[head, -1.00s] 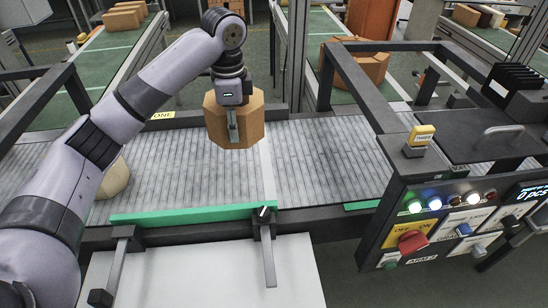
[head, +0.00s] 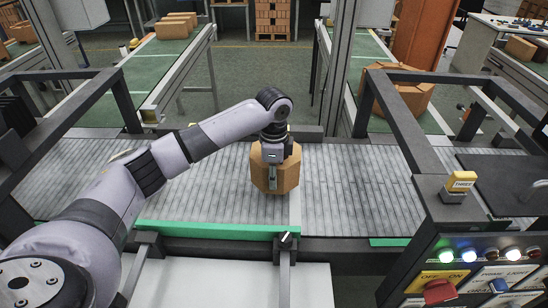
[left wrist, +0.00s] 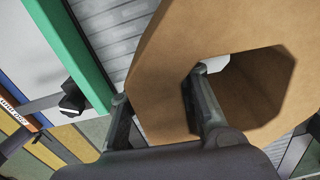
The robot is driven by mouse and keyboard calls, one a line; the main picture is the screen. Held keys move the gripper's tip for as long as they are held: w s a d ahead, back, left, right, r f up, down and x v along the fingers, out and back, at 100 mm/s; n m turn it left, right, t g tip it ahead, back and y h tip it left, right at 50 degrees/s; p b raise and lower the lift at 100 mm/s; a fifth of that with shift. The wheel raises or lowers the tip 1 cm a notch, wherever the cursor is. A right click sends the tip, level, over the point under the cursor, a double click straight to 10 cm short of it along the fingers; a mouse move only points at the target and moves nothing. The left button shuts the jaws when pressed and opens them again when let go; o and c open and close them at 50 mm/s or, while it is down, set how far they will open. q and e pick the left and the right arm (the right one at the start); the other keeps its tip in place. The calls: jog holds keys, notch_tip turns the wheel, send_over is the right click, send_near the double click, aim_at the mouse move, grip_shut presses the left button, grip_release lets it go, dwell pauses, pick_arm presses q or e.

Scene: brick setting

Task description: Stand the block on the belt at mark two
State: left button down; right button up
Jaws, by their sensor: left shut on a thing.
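The block is a tan, eight-sided hollow piece (head: 262,178), held over the middle of the grey slatted belt (head: 345,190). My left gripper (head: 273,175) is shut on it from above. In the left wrist view, one finger is inside the hole of the block (left wrist: 165,50) and the other is outside, so the gripper (left wrist: 158,88) pinches its wall. I cannot tell whether the block's underside touches the belt. A pale line (head: 294,208) crosses the belt by the block's right side. No label reading two is visible. My right gripper is out of view.
A green strip (head: 215,230) runs along the belt's front edge. Another tan piece (head: 405,95) lies behind the belt. The belt right of the block is clear.

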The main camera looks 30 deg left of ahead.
pick_arm(q)
jog(key=shift+f, duration=0.85)
jog(key=shift+w+f+p, duration=0.1)
jog(key=shift+f+p, duration=0.25)
jog(key=shift+f, duration=1.65)
jog(key=c, duration=1.7)
grip_release()
jog(key=shift+f, duration=0.25)
jog(key=o, duration=0.4)
jog(key=shift+s+d+r, duration=0.1)
jog(key=shift+s, duration=0.1)
jog(key=shift+o, duration=0.4)
